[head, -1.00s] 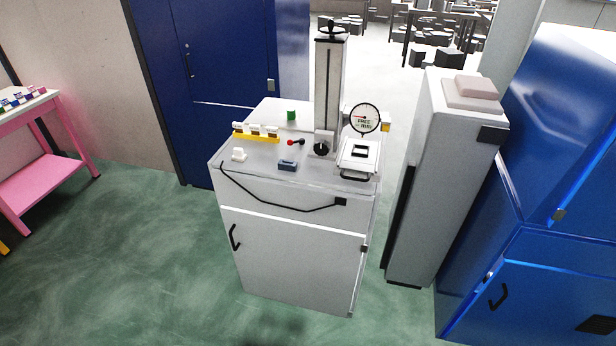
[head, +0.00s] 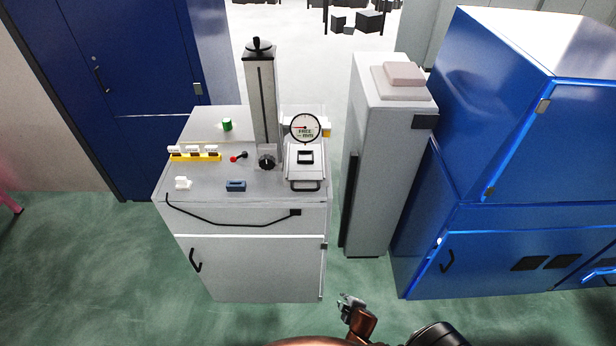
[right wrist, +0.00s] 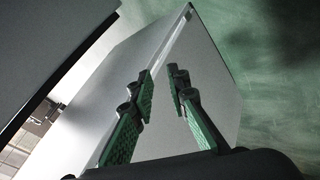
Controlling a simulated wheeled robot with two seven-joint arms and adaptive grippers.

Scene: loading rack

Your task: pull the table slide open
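The table slide (head: 305,168) is a pale plate with a black square on top and a dark bar handle (head: 305,186) along its front edge. It sits at the right front of the grey cabinet's top, below a round dial gauge (head: 305,128) and beside a tall column (head: 262,100). My right gripper (head: 347,301) is low in front of the cabinet's right side, well below the slide and apart from it. In the right wrist view my right gripper (right wrist: 162,82) has its green-padded fingers apart with nothing between them. My left gripper does not show.
The grey cabinet (head: 250,265) also bears a yellow rack (head: 195,157), a red-knobbed lever (head: 238,156), a blue block (head: 236,186) and a black cable. A tall grey box (head: 378,170) and a blue machine (head: 500,240) stand to the right. Green floor is clear in front.

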